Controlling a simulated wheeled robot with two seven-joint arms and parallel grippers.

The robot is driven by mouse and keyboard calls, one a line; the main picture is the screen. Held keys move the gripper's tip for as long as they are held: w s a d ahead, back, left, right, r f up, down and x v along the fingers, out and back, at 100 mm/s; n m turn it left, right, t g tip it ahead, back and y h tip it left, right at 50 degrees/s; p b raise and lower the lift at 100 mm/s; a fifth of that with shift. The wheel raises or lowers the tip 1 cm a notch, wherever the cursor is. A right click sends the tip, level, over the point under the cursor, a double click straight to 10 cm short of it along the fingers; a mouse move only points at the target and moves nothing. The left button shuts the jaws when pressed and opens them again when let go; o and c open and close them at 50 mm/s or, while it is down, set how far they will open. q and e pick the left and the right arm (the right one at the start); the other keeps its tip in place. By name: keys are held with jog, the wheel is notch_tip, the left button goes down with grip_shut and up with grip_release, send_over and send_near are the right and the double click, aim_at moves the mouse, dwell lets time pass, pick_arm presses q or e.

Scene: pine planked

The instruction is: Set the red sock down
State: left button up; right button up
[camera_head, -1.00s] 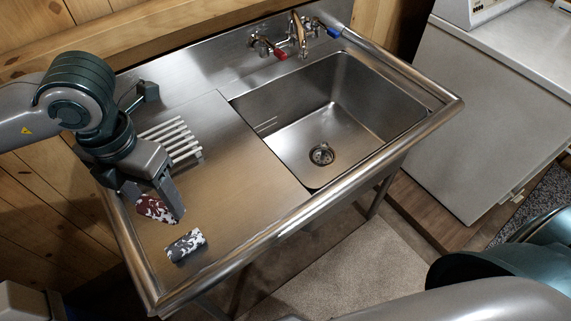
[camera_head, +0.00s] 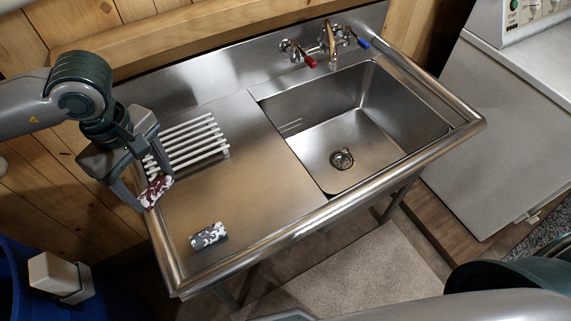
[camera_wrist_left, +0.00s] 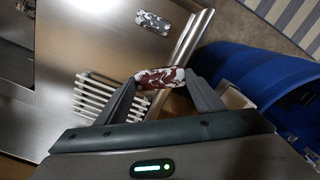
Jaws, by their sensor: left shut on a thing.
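The red sock, a rolled dark red and white bundle (camera_head: 155,190), is held between the fingers of my left gripper (camera_head: 152,194) near the left rim of the steel sink unit. It also shows in the left wrist view (camera_wrist_left: 159,78), pinched between both fingertips. Whether it touches the rim is unclear. A grey and white rolled sock (camera_head: 208,235) lies on the drainboard (camera_head: 240,185), to the right of and nearer than the held one. It also shows in the wrist view (camera_wrist_left: 154,22). My right gripper is not in view.
A white slatted rack (camera_head: 190,142) lies at the back left of the drainboard. The sink basin (camera_head: 365,140) is to the right, with taps (camera_head: 330,45) behind. A blue bin (camera_head: 35,285) with a white block (camera_head: 58,275) stands at lower left. The drainboard's middle is bare.

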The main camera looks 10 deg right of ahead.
pick_arm(q)
jog(key=shift+w+a+r+m+p, duration=0.2)
jog(key=shift+a+m+p, duration=0.3)
jog(key=shift+m, duration=1.15)
jog(key=shift+w+a+r+m+p, duration=0.2)
jog(key=shift+a+m, duration=0.5)
jog(key=shift+m, duration=0.9)
jog(key=shift+w+a+r+m+p, duration=0.15)
jog(key=shift+a+m+p, duration=0.4)
jog(key=shift+m, duration=1.1)
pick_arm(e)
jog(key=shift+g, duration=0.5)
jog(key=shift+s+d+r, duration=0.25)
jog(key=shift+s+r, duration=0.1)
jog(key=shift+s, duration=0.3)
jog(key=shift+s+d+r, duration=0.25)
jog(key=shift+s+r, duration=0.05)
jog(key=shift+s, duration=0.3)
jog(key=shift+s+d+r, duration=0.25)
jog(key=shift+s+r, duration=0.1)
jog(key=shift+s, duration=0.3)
pick_arm(q)
jog(key=shift+s, duration=0.1)
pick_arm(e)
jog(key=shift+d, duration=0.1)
